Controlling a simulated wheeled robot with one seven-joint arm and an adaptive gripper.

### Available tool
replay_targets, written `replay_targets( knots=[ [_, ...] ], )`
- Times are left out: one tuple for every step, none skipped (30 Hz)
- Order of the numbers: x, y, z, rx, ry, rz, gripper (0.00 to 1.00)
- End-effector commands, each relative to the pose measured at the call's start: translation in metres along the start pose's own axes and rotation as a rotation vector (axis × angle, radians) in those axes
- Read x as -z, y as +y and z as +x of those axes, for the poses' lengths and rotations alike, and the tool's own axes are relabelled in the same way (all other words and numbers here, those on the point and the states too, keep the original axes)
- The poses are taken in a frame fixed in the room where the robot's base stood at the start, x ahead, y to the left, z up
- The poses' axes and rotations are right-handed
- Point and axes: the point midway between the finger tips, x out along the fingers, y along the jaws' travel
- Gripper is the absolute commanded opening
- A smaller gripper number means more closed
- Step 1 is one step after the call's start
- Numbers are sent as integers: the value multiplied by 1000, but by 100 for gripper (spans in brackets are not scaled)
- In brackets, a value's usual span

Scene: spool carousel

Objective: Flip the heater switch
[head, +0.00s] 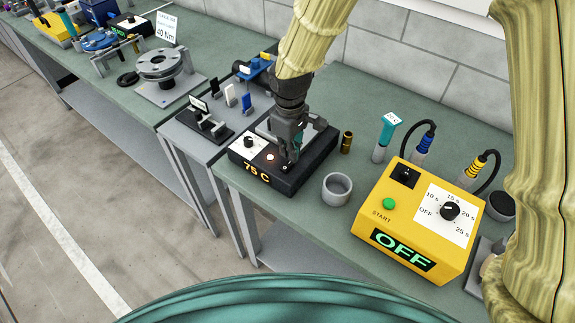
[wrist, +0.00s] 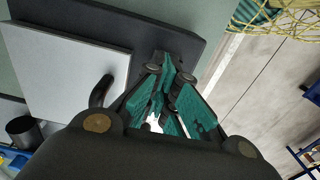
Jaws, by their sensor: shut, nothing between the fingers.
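The heater (head: 300,183) is a black box on the bench in the head view, with a pale plate (head: 262,131) on top and "75 C" in yellow on its front. A dark knob (head: 249,143) sits on a white dial. A small light (head: 270,157) glows pinkish white beside it. My gripper (head: 287,166) points down over the right front of the heater top. It is shut and empty; contact cannot be told. The heater switch is not clearly visible, probably hidden by the fingers. In the wrist view, the teal fingertips (wrist: 172,95) are together over the heater's dark edge.
A grey cup (head: 337,188) and a small brass cylinder (head: 347,142) stand right of the heater. Further right is a yellow timer box (head: 415,215) reading "OFF". The bench front edge is close.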

Motion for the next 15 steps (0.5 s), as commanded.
replay_targets(
  knots=[
    [0,0,0,0,0,0,0],
    [0,0,0,0,0,0,0],
    [0,0,0,0,0,0,0],
    [0,0,0,0,0,0,0],
    [0,0,1,0,0,0,0],
    [0,0,1,0,0,0,0],
    [0,0,1,0,0,0,0],
    [0,0,2,0,0,0,0],
    [0,0,2,0,0,0,0],
    [0,0,2,0,0,0,0],
    [0,0,3,0,0,0,0],
    [0,0,3,0,0,0,0],
    [0,0,4,0,0,0,0],
    [0,0,4,0,0,0,0],
    [0,0,4,0,0,0,0]
  ],
)
